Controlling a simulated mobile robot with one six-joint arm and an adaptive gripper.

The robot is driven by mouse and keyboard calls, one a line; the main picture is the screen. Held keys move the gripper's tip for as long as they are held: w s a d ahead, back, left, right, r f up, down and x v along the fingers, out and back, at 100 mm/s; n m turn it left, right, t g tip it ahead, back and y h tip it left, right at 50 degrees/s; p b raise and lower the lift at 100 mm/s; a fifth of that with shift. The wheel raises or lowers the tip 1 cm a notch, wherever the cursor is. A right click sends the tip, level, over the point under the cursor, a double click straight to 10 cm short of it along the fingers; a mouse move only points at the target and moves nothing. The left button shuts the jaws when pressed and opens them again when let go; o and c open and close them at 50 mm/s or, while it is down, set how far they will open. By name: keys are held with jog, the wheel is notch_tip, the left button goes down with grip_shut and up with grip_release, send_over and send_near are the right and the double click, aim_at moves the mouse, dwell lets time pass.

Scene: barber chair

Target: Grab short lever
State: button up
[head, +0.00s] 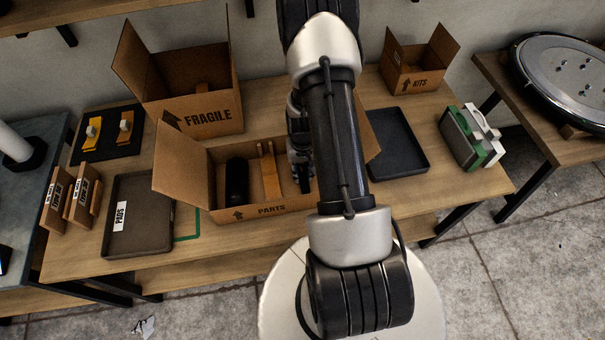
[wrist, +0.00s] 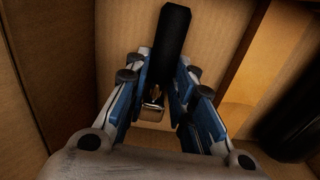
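My gripper (wrist: 166,72) reaches down into a cardboard box marked PARTS (head: 271,210). In the wrist view its two blue-and-grey fingers stand on either side of a short black bar, which looks like the lever's grip (wrist: 172,32). A small metallic piece (wrist: 153,97) shows low between the fingers. The fingertips are close to the bar's sides, but I cannot tell whether they press on it. In the head view my arm hides the lever, and only part of my gripper (head: 299,160) shows left of the arm.
A black cylinder (head: 237,181) and an orange-brown wooden piece (head: 269,172) stand in the same box. The box walls are close around my gripper. A FRAGILE box (head: 207,117) is behind, a dark tray (head: 398,143) right, a PADS tray (head: 137,222) left.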

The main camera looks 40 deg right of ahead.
grip_shut()
